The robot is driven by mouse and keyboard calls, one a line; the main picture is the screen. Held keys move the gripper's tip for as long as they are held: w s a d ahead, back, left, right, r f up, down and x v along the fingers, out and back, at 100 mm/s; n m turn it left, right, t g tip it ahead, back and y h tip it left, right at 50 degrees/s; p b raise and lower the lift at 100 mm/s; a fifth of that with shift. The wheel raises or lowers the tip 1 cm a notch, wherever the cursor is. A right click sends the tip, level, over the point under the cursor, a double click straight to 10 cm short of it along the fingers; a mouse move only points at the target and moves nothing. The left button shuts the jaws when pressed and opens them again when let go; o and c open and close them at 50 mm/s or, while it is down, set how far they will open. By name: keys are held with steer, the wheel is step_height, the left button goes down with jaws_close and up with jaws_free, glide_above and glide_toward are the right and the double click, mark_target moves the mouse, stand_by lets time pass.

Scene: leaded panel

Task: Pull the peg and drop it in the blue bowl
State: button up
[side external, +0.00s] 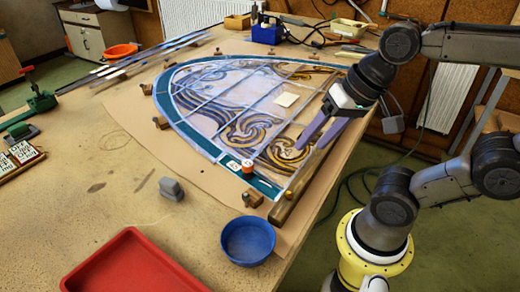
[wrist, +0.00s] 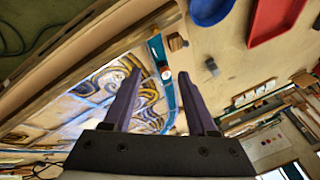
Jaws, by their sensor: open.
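The blue bowl (side external: 248,241) stands on the table in front of the panel's near corner and looks empty. It also shows at the top of the wrist view (wrist: 209,10). My gripper (side external: 308,142) is open and empty, above the panel's right side, to the right of and higher than the peg.
A red tray (side external: 130,262) lies at the table's front left. A grey block (side external: 171,189) sits left of the bowl. Wooden blocks (side external: 253,198) and a wooden bar (side external: 300,193) edge the panel. Tools stand at the back.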

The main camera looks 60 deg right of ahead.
mark_target(246, 194)
steer(key=w+a+f+m+g+y, duration=0.1)
steer(key=w+a+m+g+y, duration=0.2)
steer(key=w+m, duration=0.8)
steer(key=a+f+m, duration=0.1)
steer(key=f, duration=0.4)
steer(key=a+f+m, duration=0.1)
steer(key=f, duration=0.4)
steer(key=w+a+f+m+g, duration=0.1)
steer(key=a+f, duration=0.1)
steer(key=f, duration=0.3)
steer(key=shift+f, duration=0.1)
